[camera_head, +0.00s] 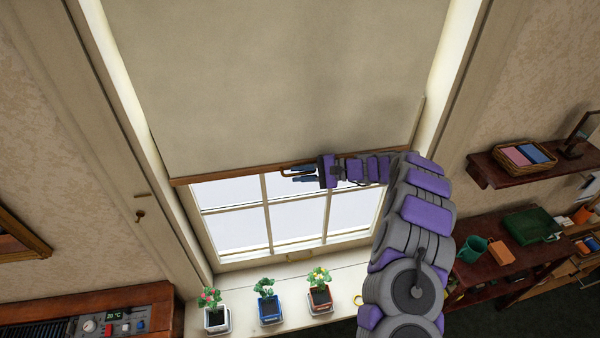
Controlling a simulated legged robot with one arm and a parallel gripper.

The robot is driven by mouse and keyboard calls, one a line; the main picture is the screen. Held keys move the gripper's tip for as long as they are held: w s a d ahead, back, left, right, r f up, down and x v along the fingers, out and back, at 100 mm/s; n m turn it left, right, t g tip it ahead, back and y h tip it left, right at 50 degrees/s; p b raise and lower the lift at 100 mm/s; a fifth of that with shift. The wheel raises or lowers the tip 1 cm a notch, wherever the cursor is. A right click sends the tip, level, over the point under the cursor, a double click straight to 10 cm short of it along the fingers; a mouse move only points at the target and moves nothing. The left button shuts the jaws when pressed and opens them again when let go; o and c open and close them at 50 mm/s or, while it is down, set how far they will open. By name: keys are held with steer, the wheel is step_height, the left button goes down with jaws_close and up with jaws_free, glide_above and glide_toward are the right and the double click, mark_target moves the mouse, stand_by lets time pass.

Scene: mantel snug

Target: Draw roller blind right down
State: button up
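The cream roller blind (280,80) hangs over the upper part of the window. Its brown wooden bottom bar (225,176) sits slightly tilted, higher on the right. The window panes (240,228) below the bar are uncovered, down to the white sill. My gripper (298,174) is at the bar, near its middle, pointing left. Its two dark blue fingers stand a little apart, with a small brown loop-like pull (283,173) at their tips. I cannot tell whether the fingers press on it. My wrist and arm hide the right part of the bar and window.
Three potted plants (216,319), (269,308), (320,298) stand on the white sill (245,292). A control panel (120,325) is at lower left.

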steer(key=shift+a, duration=0.1)
jaws_close()
stand_by(0.5)
